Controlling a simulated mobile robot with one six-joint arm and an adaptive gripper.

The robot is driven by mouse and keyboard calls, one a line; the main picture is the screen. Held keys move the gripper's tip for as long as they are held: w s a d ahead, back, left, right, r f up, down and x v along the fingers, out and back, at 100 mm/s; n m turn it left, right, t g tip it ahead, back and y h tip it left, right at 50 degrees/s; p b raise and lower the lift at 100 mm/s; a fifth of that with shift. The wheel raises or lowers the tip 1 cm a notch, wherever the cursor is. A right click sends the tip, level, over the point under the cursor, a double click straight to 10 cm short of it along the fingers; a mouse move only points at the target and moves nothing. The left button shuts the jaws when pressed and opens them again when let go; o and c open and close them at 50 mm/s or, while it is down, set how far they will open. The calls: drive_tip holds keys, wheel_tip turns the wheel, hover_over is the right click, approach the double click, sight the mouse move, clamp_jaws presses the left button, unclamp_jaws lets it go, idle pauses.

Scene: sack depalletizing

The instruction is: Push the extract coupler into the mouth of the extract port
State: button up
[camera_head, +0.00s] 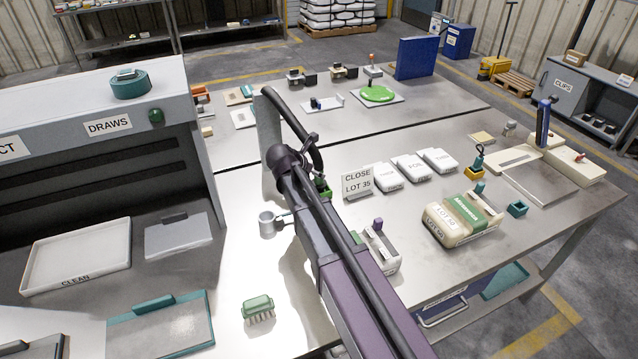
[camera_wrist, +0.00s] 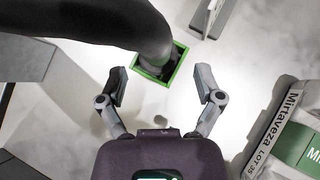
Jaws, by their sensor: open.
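The extract port (camera_wrist: 148,73) is a green square frame around a dark mouth in the wrist view. A bit of its green (camera_head: 325,190) shows beside my arm in the head view. The thick black hose (camera_wrist: 95,20) comes in from the upper left. Its dark grey end, which looks like the extract coupler (camera_wrist: 153,52), overlaps the mouth's upper left part. I cannot tell how deep it sits. My gripper (camera_wrist: 160,85) is open and empty, its two fingertips apart on either side just below the port. In the head view my arm hides the gripper.
A labelled sack (camera_wrist: 285,130) lies right of the gripper; it also shows in the head view (camera_head: 462,222). A "CLOSE LOT 35" sign (camera_head: 357,183) and several white packs (camera_head: 411,167) stand right of the port. A grey cup (camera_head: 267,223) and green brush (camera_head: 258,308) lie left of my arm.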

sight(319, 181)
drive_tip(key=shift+a+b+x, duration=0.1)
drive_tip(key=shift+b+x, duration=0.45)
drive_tip(key=shift+x, duration=0.15)
drive_tip(key=shift+a+b+x, duration=0.15)
drive_tip(key=shift+b+x, duration=0.35)
drive_tip(key=shift+x, duration=0.25)
drive_tip(key=shift+b+x, duration=0.75)
drive_tip(key=shift+x, duration=0.45)
drive_tip(key=shift+r, duration=0.1)
clamp_jaws()
